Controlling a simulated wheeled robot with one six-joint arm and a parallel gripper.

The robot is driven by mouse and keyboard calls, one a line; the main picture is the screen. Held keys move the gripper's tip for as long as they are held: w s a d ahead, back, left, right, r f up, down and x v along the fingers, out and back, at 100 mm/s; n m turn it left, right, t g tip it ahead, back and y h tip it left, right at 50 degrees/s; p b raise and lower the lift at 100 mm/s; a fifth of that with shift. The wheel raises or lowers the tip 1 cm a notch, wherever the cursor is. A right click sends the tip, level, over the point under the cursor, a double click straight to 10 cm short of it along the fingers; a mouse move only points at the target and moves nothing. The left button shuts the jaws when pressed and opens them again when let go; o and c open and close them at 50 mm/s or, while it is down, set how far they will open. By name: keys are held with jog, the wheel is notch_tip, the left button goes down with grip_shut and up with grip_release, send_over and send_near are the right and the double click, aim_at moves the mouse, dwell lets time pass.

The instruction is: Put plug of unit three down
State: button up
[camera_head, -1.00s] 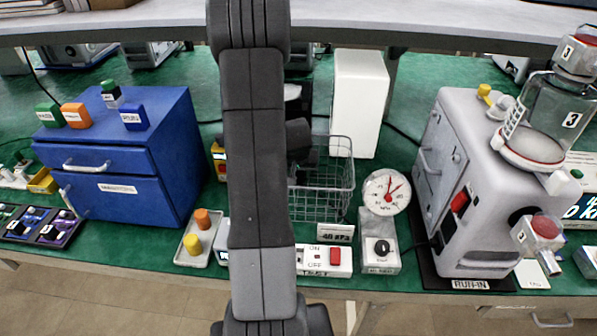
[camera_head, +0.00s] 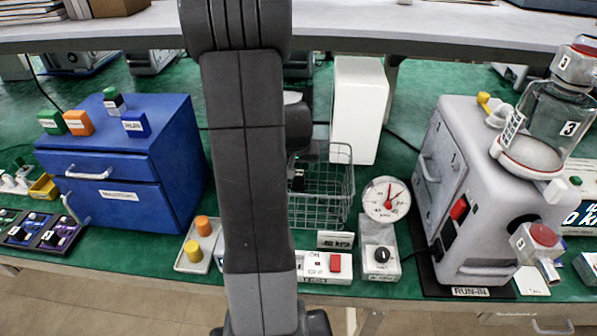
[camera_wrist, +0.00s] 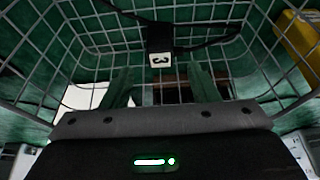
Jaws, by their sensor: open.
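The plug of unit three (camera_wrist: 160,42), a black block with a white tag reading 3, lies in the wire basket (camera_wrist: 90,50) in the wrist view, with black cable running from it to both sides. My gripper (camera_wrist: 160,82) is open, its two green fingers apart, with the plug just beyond the fingertips and nothing between them. In the head view the wire basket (camera_head: 335,200) stands behind my arm, which hides part of it. A small dark thing shows inside its left part; I cannot tell there if it is the plug.
The grey unit (camera_head: 470,180) marked 3 stands to the right. A dial gauge (camera_head: 386,199), a switch box (camera_head: 325,266) and a tray (camera_head: 203,245) with yellow and orange caps sit near the front edge. A white box (camera_head: 358,110) stands behind the basket; a blue cabinet (camera_head: 120,165) is left.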

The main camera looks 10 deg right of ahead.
jog(key=shift+v, duration=1.75)
